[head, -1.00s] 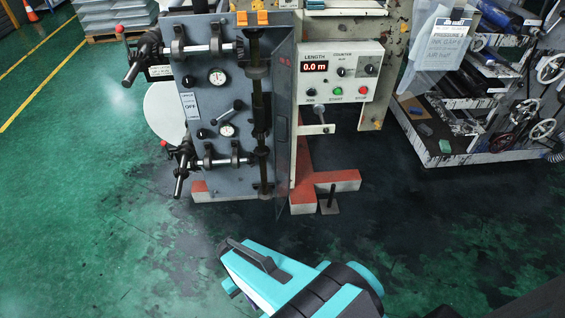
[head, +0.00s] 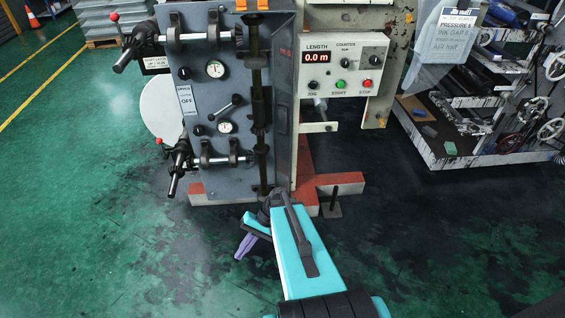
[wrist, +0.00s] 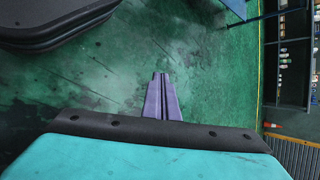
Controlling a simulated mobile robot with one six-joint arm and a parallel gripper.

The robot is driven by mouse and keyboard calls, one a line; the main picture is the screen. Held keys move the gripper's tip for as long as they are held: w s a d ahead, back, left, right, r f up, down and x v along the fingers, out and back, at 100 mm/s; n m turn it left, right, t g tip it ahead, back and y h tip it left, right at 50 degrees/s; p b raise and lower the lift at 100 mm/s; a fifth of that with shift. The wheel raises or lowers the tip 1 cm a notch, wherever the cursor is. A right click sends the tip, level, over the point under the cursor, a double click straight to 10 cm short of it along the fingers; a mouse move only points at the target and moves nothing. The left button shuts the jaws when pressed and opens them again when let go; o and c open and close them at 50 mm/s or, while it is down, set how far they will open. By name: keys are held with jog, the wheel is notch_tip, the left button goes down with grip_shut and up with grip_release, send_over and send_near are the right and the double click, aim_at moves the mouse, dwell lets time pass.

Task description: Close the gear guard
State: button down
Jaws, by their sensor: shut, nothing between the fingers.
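The gear guard (head: 285,110) looks like a narrow, dark see-through panel at the right edge of the grey machine side plate (head: 203,110). It stands out from the plate, seen nearly edge-on, so it appears open. The dark gear shaft column (head: 259,95) beside it is uncovered. My gripper (head: 245,247), with purple fingers, is low in front of the machine, below and left of the guard and apart from it. In the wrist view its fingers (wrist: 162,97) are together and empty, over the green floor. The guard is not recognisable in the wrist view.
A control box (head: 343,66) reading 0.0 m stands right of the guard. Roller handles (head: 176,165) stick out at the left. A red-and-white foot (head: 325,182) and a small post (head: 333,203) stand on the floor. Green floor (head: 110,225) is clear at the left.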

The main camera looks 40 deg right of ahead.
jog(key=w+d+r+m+t+b, duration=0.1)
jog(key=w+d+r+t+b, duration=0.15)
jog(key=d, duration=0.35)
jog(key=w+d+r+m+t+y+b, duration=0.1)
jog(key=d+r+t, duration=0.2)
jog(key=d, duration=0.2)
jog(key=w+d+r+m+t+b, duration=0.1)
jog(key=w+d+r+t+b, duration=0.15)
jog(key=d, duration=0.35)
jog(key=s+d+r+t+b, duration=0.2)
jog(key=s+d+r+t, duration=0.1)
jog(key=d+r, duration=0.4)
jog(key=s+d+r+m+t+h+b, duration=0.1)
jog(key=s+d+r+t+b, duration=0.2)
jog(key=d, duration=0.9)
notch_tip(320, 180, up, 4)
jog(key=shift+s+f+m+t, duration=0.1)
jog(key=shift+s+m+t, duration=0.2)
jog(key=shift+s+t, duration=0.45)
jog(key=shift+s, duration=0.1)
